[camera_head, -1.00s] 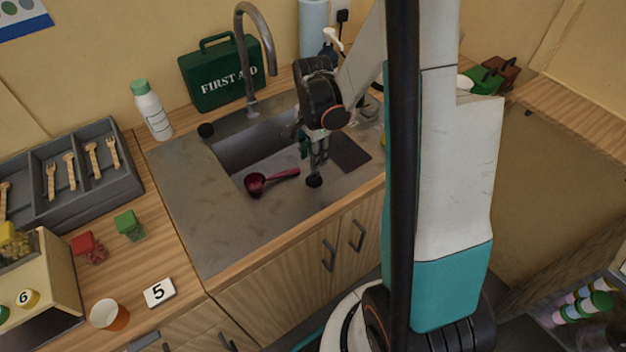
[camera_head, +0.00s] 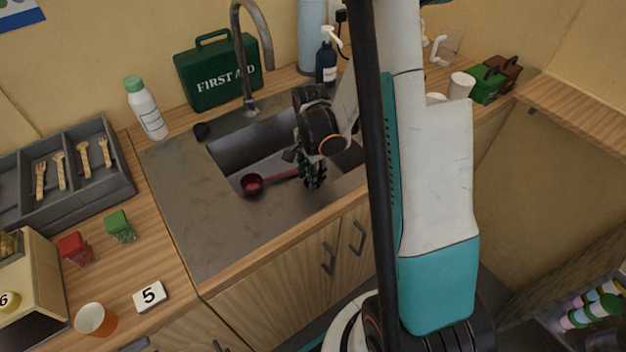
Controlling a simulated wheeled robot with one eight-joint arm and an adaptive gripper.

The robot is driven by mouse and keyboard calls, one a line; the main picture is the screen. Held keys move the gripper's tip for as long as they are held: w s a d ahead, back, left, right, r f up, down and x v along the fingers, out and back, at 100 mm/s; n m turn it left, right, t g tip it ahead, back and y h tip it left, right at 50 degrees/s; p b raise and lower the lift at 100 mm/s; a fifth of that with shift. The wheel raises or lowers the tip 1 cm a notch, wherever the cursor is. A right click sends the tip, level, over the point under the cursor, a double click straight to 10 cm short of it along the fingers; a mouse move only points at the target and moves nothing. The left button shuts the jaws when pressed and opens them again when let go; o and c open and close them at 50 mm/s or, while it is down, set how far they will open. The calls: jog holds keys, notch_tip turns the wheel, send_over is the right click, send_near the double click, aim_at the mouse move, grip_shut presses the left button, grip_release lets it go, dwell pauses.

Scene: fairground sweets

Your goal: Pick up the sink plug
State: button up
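My gripper (camera_head: 314,184) points down at the front rim of the steel sink (camera_head: 215,220), right of the ladle. Its fingers look dark and small, and I cannot tell whether they are open or shut. No small round black piece shows at the front rim; if one is there, the gripper hides it. Another small black piece (camera_head: 201,131), possibly a plug, lies on the back left rim near the tap, well away from my gripper. I cannot tell for sure which is the sink plug.
A dark red ladle (camera_head: 252,184) lies in the sink, its handle reaching toward my gripper. The tap (camera_head: 250,60), a green first aid case (camera_head: 218,75) and a white bottle (camera_head: 146,108) stand behind. The steel drainer left of the basin is clear.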

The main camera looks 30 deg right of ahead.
grip_shut()
jog(key=shift+r, duration=0.15)
